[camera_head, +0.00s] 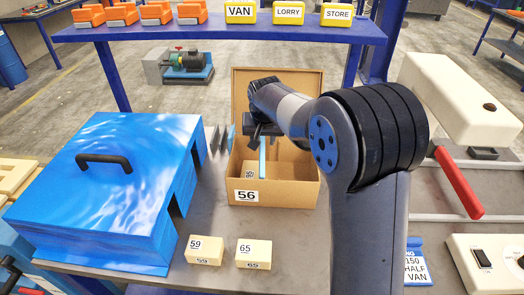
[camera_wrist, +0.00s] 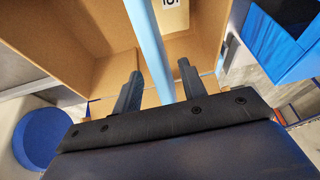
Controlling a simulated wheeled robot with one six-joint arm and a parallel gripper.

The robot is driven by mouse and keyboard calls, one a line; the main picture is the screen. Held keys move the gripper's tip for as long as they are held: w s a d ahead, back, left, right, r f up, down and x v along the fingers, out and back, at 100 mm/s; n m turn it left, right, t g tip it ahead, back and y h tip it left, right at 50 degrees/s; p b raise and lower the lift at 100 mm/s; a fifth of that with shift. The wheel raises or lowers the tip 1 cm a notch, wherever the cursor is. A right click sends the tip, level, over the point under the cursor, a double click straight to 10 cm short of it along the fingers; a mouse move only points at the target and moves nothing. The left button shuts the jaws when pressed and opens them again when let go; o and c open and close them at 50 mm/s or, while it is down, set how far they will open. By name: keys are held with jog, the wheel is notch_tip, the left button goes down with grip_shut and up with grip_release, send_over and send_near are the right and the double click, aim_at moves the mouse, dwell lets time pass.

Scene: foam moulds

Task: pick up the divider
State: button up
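A light blue divider (camera_head: 262,157) stands edge-up inside the open cardboard box (camera_head: 285,192) labelled 56, splitting it into two sides. In the wrist view the divider (camera_wrist: 150,40) runs between the two fingers of my gripper (camera_wrist: 160,85). The fingers are open, with a visible gap on each side of the divider. In the head view my gripper (camera_head: 262,132) is over the box at the divider's far end, partly hidden by my own arm. A small block (camera_head: 249,173) lies in the box's left side; its label also shows in the wrist view (camera_wrist: 172,14).
Several thin upright plates (camera_head: 214,142) stand left of the box, close to a blue cover (camera_head: 110,180) with a black handle. Blocks 59 (camera_head: 204,250) and 65 (camera_head: 253,253) lie in front. A blue shelf (camera_head: 220,34) with bins spans the back.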

jog(key=shift+x, duration=1.3)
jog(key=shift+c, duration=0.6)
grip_shut()
